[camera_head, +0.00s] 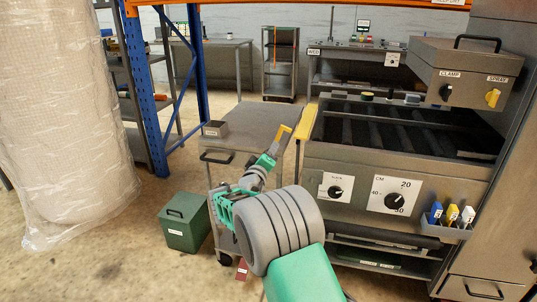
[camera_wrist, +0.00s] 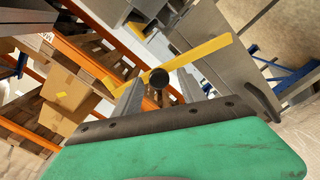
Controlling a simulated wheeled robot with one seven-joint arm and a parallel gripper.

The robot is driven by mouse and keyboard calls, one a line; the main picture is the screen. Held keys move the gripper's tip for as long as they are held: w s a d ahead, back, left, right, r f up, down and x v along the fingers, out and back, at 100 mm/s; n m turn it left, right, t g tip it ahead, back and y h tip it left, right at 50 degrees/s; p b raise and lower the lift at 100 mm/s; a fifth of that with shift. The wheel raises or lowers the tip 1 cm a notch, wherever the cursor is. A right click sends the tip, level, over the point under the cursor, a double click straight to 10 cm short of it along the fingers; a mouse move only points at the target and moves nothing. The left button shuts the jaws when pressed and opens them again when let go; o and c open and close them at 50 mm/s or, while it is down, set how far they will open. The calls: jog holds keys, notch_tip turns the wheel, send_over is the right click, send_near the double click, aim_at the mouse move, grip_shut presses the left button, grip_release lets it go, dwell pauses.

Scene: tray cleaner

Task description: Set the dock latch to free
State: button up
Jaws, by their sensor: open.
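A yellow lever (camera_head: 284,131), which looks like the dock latch, stands at the left side of the grey tray machine (camera_head: 325,152), above the cart. In the wrist view the yellow lever (camera_wrist: 203,50) runs up to the right from a round black knob (camera_wrist: 159,78). My gripper (camera_head: 273,150) is open, close to the lever's lower end. In the wrist view its two grey fingers (camera_wrist: 160,90) stand either side of the black knob. I cannot tell whether a finger touches the lever. No latch marking is readable.
A grey cart (camera_head: 255,122) with a small box stands left of the machine. A green bin (camera_head: 186,222) is on the floor. Dials and colored handles are on the machine's front. Blue-orange racking (camera_head: 140,80) stands left.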

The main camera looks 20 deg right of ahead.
jog(key=v, duration=0.8)
jog(key=shift+d, duration=0.1)
jog(key=s+a+r+m+g+y+p, duration=0.1)
jog(key=s+r+m+g+y+p, duration=0.3)
jog(key=s+r+p, duration=0.5)
jog(key=s+a+r+g+y+p, duration=0.1)
jog(key=s+a+g+y+p, duration=0.2)
jog(key=s+a+p, duration=0.3)
jog(key=s+a+r+g+y+p, duration=0.2)
jog(key=s+a+p, duration=0.5)
jog(key=s, duration=1)
jog(key=a+g+y, duration=0.1)
jog(key=a+y, duration=0.1)
jog(key=shift+n+g+y, duration=0.3)
jog(key=shift+n, duration=0.1)
